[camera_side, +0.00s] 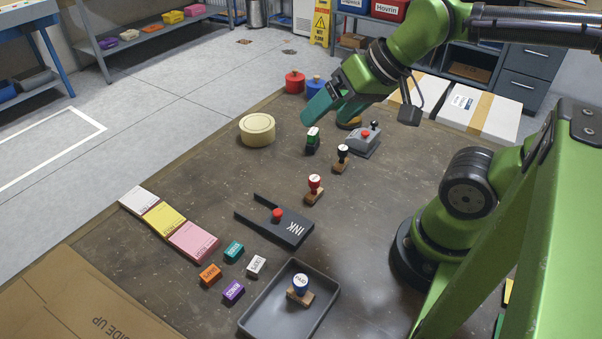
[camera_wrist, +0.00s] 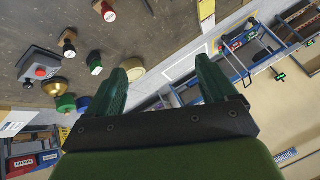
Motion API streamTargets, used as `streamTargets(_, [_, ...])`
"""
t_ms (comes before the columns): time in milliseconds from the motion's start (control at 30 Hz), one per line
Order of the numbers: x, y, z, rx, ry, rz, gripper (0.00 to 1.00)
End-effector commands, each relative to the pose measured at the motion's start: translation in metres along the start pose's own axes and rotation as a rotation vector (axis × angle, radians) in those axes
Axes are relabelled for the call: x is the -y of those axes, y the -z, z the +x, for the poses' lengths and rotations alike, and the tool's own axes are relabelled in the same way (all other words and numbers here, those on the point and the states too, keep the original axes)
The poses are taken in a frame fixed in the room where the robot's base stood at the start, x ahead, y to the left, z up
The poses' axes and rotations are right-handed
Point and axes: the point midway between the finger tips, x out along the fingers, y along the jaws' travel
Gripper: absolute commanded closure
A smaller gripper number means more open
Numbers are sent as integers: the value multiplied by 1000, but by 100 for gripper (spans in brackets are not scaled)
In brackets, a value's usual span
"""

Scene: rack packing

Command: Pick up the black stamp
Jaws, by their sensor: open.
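The black stamp (camera_side: 342,157) stands upright on the table, with a black knob and a wooden base. It shows in the wrist view (camera_wrist: 69,48) at the upper left, outside my fingers. My gripper (camera_side: 322,108) is open and empty, raised above the table's far part, up and left of the black stamp in the side view. In the wrist view its teal fingers (camera_wrist: 162,64) are spread, with nothing between them.
A green-topped stamp (camera_side: 313,141) stands just left of the black stamp. A grey device (camera_side: 363,145) with a red button is close on its right. A red stamp (camera_side: 314,189) stands nearer. A cream round tin (camera_side: 257,130) is farther left.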

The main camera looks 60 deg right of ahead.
Motion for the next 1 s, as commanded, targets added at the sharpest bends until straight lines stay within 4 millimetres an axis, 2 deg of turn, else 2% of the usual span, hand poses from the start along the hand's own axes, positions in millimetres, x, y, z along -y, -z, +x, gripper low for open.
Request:
streamTargets(267, [-2, 0, 3, 11, -7, 7, 15])
streamTargets(400, [-16, 8, 17, 68, -47, 63, 15])
streamTargets(467, [-27, 16, 26, 106, -84, 153, 15])
streamTargets(600, [-65, 37, 46, 182, -235, 587, 15])
streamTargets(733, [-102, 51, 58, 182, -404, 1031, 15])
streamTargets(900, [-143, 62, 65, 80, -629, 1586, 15])
streamTargets(1000, [-158, 67, 64, -16, -724, 1851, 15])
